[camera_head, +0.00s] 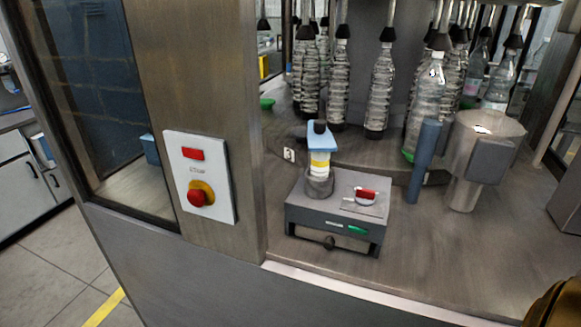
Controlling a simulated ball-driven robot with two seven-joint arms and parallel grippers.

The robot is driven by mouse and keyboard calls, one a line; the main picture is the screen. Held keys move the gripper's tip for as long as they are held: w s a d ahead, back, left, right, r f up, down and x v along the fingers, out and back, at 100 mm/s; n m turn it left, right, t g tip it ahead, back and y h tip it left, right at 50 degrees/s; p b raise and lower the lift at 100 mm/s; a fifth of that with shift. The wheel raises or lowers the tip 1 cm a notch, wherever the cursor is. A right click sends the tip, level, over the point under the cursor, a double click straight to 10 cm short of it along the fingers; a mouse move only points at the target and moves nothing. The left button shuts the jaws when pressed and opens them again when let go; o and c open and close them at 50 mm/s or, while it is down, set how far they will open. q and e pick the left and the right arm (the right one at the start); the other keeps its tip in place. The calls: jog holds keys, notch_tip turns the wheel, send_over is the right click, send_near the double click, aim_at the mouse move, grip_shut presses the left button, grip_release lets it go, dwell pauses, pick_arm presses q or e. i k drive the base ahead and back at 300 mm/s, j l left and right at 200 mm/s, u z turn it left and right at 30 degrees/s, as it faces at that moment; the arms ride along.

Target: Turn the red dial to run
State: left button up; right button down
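The red dial (367,194) sits on a pale plate on the sloped top of a dark grey box (310,218). The box stands on the machine's deck, near its front edge. The dial's markings are too small to read, so I cannot tell which setting it points to. A small green light or label (357,230) shows on the box's front.
A blue-topped column with a yellow band (319,160) rises beside the dial. A white panel (212,213) with a red stop button (199,195) is on the left post. Several bottles (381,90) hang behind. A metal cup (463,190) stands right.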

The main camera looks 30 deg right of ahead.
aim_at(365, 197)
jog(key=i+z, duration=0.1)
jog(key=z, duration=0.35)
jog(key=i+z, duration=0.15)
jog(key=z, duration=0.3)
jog(key=i+j+z, duration=0.1)
jog(key=z, duration=0.35)
jog(key=j+z, duration=0.1)
jog(key=z, duration=0.35)
jog(key=k+l+z, duration=0.1)
jog(key=z, duration=0.15)
jog(key=k+l+z, duration=0.25)
jog(key=i+j, duration=0.3)
jog(key=i, duration=0.15)
